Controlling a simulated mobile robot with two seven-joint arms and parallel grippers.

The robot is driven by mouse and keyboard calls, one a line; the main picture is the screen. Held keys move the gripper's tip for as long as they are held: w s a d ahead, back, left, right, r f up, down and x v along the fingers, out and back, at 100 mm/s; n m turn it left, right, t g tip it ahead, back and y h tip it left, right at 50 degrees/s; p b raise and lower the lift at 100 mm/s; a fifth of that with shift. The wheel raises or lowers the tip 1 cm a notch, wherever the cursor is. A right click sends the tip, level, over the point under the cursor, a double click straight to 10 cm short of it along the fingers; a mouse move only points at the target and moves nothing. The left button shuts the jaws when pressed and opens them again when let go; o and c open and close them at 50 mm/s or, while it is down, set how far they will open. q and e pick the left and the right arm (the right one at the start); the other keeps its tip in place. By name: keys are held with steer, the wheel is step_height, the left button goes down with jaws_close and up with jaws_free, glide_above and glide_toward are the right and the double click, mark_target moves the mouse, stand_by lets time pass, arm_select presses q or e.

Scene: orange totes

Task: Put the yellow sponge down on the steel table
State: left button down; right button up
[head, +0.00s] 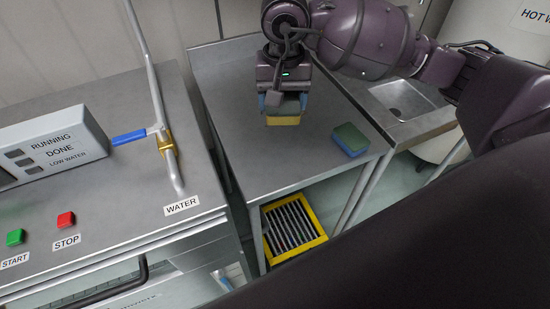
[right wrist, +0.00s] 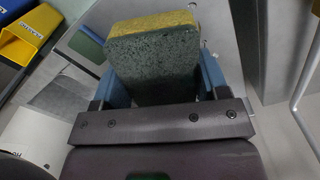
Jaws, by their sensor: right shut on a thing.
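My right gripper (head: 283,103) is over the steel table (head: 245,140), shut on the yellow sponge (head: 283,120). In the head view a yellow strip of the sponge shows below the fingers. In the right wrist view the sponge (right wrist: 152,68) sits between the blue fingers, with a dark green-grey face and a yellow face. I cannot tell whether the sponge touches the table top. My left gripper is not in view.
A green and blue sponge (head: 350,139) lies on the table, right of the held one. A yellow-framed grate (head: 318,239) is below the table. A machine with a WATER pipe (head: 167,150) stands left; a sink (head: 402,98) is right. The table's left and front are clear.

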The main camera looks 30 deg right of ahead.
mark_target(281, 167)
step_height(281, 167, down, 20)
steer(key=shift+s+r, duration=0.1)
stand_by(0.5)
steer(key=o, duration=0.8)
step_height(281, 167, up, 12)
steer(key=shift+r, duration=0.1)
stand_by(0.5)
